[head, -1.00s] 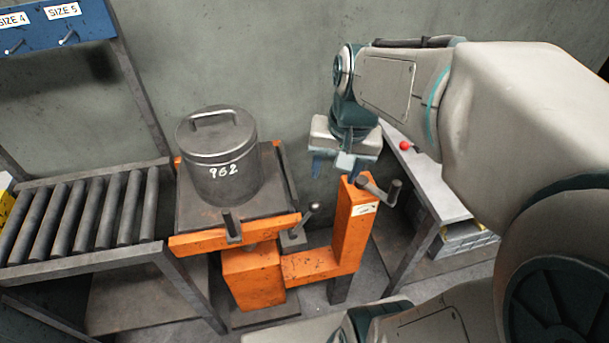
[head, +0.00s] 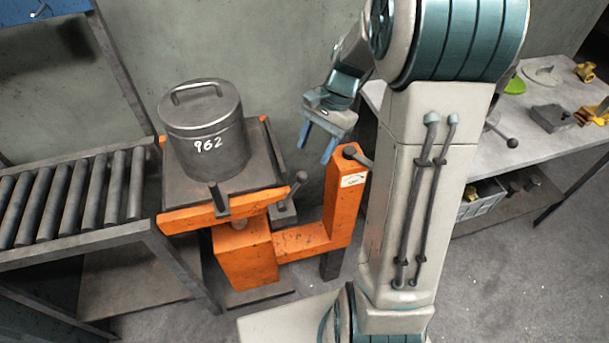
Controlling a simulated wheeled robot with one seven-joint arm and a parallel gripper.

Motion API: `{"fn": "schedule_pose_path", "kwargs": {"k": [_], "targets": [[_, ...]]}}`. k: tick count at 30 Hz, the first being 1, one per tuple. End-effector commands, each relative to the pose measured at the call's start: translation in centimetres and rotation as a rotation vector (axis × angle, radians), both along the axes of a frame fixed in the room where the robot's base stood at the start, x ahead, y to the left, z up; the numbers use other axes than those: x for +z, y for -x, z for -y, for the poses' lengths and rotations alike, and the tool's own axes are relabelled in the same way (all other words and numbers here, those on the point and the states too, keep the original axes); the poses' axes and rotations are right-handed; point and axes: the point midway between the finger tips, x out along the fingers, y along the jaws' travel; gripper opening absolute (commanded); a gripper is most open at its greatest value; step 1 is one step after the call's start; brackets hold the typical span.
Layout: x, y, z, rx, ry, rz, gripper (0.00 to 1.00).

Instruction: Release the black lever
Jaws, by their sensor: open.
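A dark lever with a rounded knob (head: 298,181) leans up and to the right at the right front corner of the orange lift table (head: 234,207). A second dark upright handle (head: 218,196) stands at the table's front edge. I cannot tell for certain which one is the black lever. My gripper (head: 316,149) is open and empty, with its two blue fingers pointing down. In the picture it is above and slightly right of the knobbed lever, apart from it. A dark crank arm (head: 357,157) on the orange post (head: 345,207) is partly hidden by my arm.
A lidded metal pot marked 962 (head: 207,130) stands on the lift table. A roller conveyor (head: 70,195) adjoins on the left. A grey workbench (head: 545,145) with several small items and a grey crate (head: 482,203) is at the right. The floor at lower right is clear.

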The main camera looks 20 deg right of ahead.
Motion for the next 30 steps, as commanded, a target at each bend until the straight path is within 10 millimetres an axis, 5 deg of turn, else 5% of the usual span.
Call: {"fn": "schedule_pose_path", "kwargs": {"k": [12, 26, 30], "targets": [[-7.4, 1.2, -3.2, 0.004, -0.001, -0.003, 0.5], [-8.9, 1.3, -3.8, 0.006, 0.001, 0.001, 0.5], [-8.9, 1.3, -3.8, 0.006, 0.0, 0.001, 0.2]]}}
